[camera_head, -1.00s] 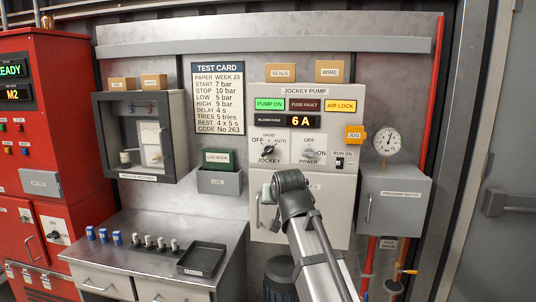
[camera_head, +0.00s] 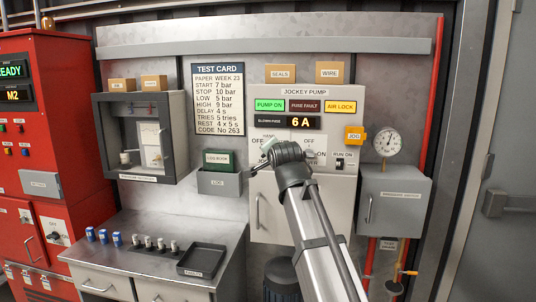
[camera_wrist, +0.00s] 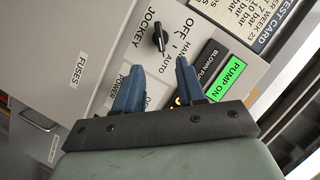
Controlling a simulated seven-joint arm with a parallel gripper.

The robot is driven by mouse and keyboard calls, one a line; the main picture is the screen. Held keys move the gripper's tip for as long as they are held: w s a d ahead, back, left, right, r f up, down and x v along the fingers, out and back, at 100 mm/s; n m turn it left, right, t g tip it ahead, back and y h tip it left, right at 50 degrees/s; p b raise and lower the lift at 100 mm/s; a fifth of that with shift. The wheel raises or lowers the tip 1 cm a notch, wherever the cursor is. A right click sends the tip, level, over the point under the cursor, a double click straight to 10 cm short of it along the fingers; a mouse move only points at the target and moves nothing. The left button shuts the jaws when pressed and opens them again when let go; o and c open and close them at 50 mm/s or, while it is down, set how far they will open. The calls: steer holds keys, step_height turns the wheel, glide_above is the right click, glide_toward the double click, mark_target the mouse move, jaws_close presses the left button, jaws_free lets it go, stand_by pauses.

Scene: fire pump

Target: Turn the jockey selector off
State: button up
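The jockey selector (camera_wrist: 160,38) is a black bar-shaped knob on a pale panel, with OFF, HAND and AUTO printed around it and JOCKEY beside it. In the wrist view its bar runs nearly upright, its lower end towards AUTO; which end is the pointer is unclear. My gripper (camera_wrist: 158,66) has two blue fingers spread apart with nothing between them. The knob is just beyond the fingertips, apart from them.
The power knob (camera_head: 309,154) is close on the right, partly covered by my arm. Above are the lit PUMP ON sign (camera_head: 269,104) and the 6 A display (camera_head: 300,121). A yellow JOG box (camera_head: 355,133) and a gauge (camera_head: 388,143) are further right.

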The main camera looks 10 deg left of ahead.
steer(key=x, duration=1.3)
steer(key=shift+c, duration=0.4)
steer(key=c, duration=0.6)
